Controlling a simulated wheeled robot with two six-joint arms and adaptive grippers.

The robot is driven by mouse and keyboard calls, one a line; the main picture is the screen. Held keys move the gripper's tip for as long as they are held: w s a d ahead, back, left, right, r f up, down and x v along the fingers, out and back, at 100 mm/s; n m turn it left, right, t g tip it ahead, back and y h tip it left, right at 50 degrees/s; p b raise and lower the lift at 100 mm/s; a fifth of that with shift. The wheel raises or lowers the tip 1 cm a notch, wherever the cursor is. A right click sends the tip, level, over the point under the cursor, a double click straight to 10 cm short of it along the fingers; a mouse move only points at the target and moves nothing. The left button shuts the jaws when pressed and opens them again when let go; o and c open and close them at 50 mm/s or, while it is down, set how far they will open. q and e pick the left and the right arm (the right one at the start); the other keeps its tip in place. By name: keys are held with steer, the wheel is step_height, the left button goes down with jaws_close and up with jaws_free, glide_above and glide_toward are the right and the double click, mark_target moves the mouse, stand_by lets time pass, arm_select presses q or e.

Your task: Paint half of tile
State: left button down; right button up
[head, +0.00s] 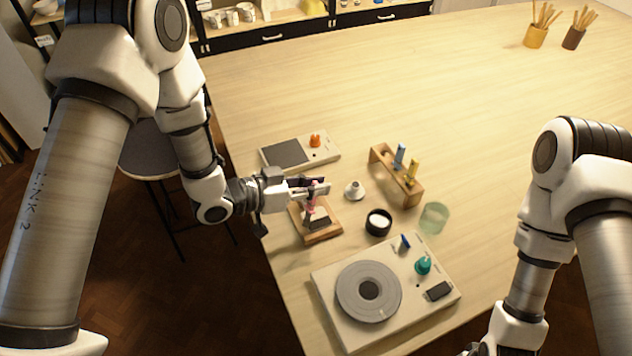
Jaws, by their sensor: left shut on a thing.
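My left gripper (318,187) is shut on a pink-handled brush (312,202), which points down over the tile. The tile (317,222) sits on a small wooden stand (323,237) near the table's left edge. It shows a dark grey part and a pale part, but the gripper and brush hide some of it. I cannot tell whether the brush tip touches the tile. A black cup with white contents (378,221) stands to the right of the stand. My right arm comes in at the right, and its gripper is out of the picture.
A turntable device (331,313) with a teal knob lies in front. A wooden rack (381,160) holds blue and yellow tools. A green glass (433,218), a small white cone (354,191) and a flat device with an orange knob (272,156) stand nearby. The far table is mostly clear.

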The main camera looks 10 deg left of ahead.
arm_select(q)
steer(key=shift+s, duration=0.1)
stand_by(0.3)
steer(key=shift+w+d+f, duration=0.1)
steer(key=shift+w+f, duration=0.1)
steer(key=shift+d, duration=0.1)
steer(key=w+d, duration=0.1)
steer(key=d, duration=0.4)
steer(key=a, duration=0.1)
steer(key=s+a, duration=0.1)
steer(key=a, duration=0.1)
steer(key=s+a, duration=0.1)
steer(key=shift+s+a, duration=0.15)
steer(key=shift+a, duration=0.05)
stand_by(1.2)
